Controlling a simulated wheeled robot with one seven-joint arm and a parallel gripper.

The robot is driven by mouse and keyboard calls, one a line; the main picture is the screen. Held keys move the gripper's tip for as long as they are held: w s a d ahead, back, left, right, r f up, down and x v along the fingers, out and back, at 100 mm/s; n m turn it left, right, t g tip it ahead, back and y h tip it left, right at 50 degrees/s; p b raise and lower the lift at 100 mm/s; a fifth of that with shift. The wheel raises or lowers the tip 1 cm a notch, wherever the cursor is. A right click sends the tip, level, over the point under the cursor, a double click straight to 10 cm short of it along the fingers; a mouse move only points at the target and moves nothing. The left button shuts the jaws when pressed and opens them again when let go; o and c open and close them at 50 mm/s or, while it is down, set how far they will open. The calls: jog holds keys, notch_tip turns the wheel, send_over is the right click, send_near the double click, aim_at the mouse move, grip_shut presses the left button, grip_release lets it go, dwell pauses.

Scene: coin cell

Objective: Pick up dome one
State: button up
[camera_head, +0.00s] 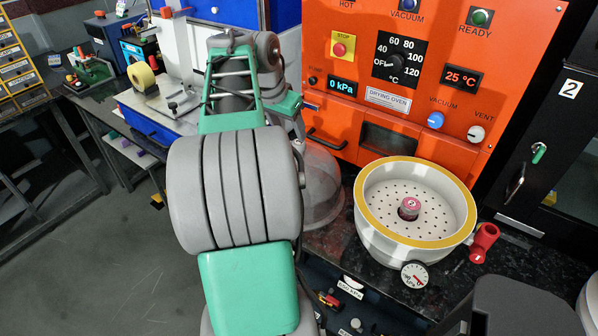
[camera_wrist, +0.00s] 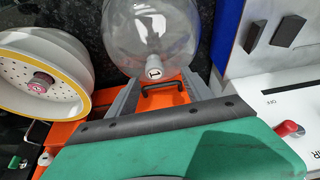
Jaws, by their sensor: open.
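Dome one is a clear, rounded dome (camera_wrist: 150,28) with a pale knob marked 1 (camera_wrist: 154,72), at the top middle of the wrist view. In the head view the dome (camera_head: 322,190) stands on the dark counter, partly hidden by my arm. My gripper (camera_wrist: 162,80) shows in the wrist view as two grey fingers spread apart. The knob appears between the fingertips, and no grip on it shows. I cannot tell the exact gap in depth. In the head view my arm hides the gripper.
A white pot with a yellow rim (camera_head: 371,219) and perforated plate stands right of the dome, holding a small red-topped piece (camera_head: 409,206). A gauge (camera_head: 414,275) and red valve (camera_head: 484,242) project from it. The orange drying oven (camera_head: 333,45) rises close behind.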

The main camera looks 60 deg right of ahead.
aim_at(299, 143)
jog(key=x, duration=0.5)
jog(key=s+x, duration=0.1)
jog(key=x, duration=0.1)
jog(key=shift+s+d+f, duration=0.1)
jog(key=shift+d+f, duration=0.15)
jog(key=shift+d, duration=0.15)
grip_shut()
jog(key=shift+r, duration=0.1)
dwell(0.8)
